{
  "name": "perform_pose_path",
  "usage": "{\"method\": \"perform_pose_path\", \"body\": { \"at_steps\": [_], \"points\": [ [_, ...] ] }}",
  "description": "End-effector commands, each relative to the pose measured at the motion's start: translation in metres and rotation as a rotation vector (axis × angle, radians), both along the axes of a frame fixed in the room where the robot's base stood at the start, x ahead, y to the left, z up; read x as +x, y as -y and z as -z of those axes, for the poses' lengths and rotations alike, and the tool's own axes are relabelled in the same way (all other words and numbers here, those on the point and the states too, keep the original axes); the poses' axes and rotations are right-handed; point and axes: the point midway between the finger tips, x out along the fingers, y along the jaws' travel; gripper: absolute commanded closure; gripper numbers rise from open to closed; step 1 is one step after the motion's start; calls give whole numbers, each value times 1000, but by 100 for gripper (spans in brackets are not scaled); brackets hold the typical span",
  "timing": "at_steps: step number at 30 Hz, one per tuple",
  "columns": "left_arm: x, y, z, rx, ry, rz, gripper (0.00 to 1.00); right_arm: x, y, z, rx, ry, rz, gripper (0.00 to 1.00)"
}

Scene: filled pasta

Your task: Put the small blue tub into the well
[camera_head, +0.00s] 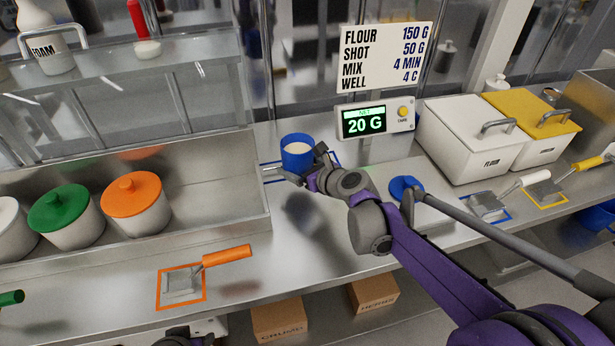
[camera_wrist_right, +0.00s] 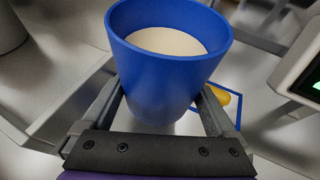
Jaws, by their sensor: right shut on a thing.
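The small blue tub (camera_head: 298,156) holds a pale content and is upright at the back of the steel counter. My right gripper (camera_head: 312,170) is shut on it; in the right wrist view the fingers grip both sides of the tub (camera_wrist_right: 165,75). A blue outline (camera_head: 335,160) lies on the counter around or below the tub. Whether the tub touches the surface is unclear. A steel trough (camera_head: 258,205) at left, possibly the well, holds lidded pots.
A scale display (camera_head: 364,121) reading 20 G stands right of the tub. The orange-lidded pot (camera_head: 136,194) and green-lidded pot (camera_head: 63,215) stand in the trough. An orange-handled scoop (camera_head: 226,256) lies in front. The counter between is clear.

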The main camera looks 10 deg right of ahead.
Motion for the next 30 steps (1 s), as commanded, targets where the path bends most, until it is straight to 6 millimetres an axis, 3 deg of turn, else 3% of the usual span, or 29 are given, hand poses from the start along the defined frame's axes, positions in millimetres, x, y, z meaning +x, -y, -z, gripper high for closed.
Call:
{"method": "perform_pose_path", "body": {
  "at_steps": [12,25,26,27,30],
  "points": [
    [-1,0,6,0,-2,0,50,0,0,52,0,0,0,100],
    [-1,0,9,0,-3,0,50,0,0,60,1,0,0,100],
    [-1,0,9,0,-3,0,50,0,0,60,0,0,0,6],
    [-1,0,9,0,-3,0,50,0,0,59,0,0,0,0],
    [-1,0,8,0,-3,0,50,0,0,59,0,0,0,0]
  ]
}}
